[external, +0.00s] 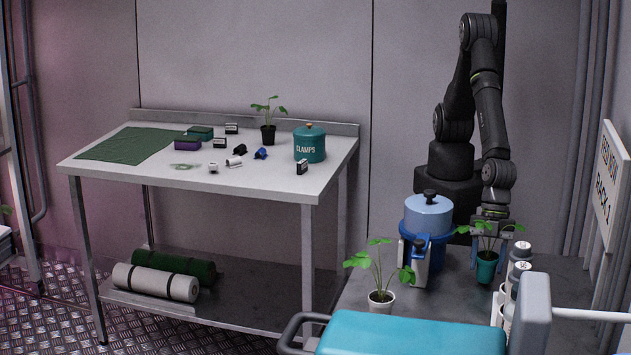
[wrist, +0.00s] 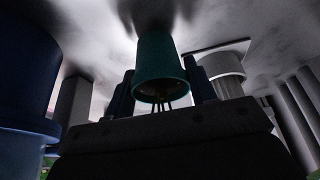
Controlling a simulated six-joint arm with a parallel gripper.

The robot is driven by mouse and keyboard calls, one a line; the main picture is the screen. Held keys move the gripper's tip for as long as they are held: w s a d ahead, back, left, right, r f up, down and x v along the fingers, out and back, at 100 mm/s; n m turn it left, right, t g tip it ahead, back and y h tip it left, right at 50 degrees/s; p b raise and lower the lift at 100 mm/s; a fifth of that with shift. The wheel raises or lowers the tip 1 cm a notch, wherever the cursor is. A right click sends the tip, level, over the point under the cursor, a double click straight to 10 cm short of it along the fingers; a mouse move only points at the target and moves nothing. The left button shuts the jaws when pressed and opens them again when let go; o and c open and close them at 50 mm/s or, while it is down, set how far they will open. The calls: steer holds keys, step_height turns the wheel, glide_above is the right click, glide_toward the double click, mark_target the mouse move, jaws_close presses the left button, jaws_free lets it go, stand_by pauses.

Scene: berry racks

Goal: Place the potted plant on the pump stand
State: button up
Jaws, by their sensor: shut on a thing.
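A leafy plant in a teal pot (external: 487,268) is at my gripper (external: 487,240), at the right of the near counter. In the wrist view the teal pot (wrist: 160,62) sits between the two dark fingers (wrist: 160,88), which are shut on it. I cannot tell whether its base touches the counter. A blue pump-like vessel (external: 428,216) with a pale blue top and black knob stands left of my gripper; a grey-white block is at its front. I cannot tell which part is the pump stand. Another plant in a white pot (external: 380,300) stands at front left.
White bottles (external: 520,262) stand close right of the teal pot. A teal padded top (external: 410,335) lies in front. The left workbench (external: 270,183) holds a black-potted plant (external: 268,134), a teal clamps tin (external: 310,146) and small items.

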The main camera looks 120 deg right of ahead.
steer(key=shift+f, duration=0.35)
steer(key=shift+f, duration=0.2)
steer(key=o, duration=1)
steer(key=shift+r, duration=0.15)
steer(key=v, duration=1.2)
steer(key=x, duration=1.2)
steer(key=shift+f, duration=0.3)
steer(key=shift+r, duration=1.55)
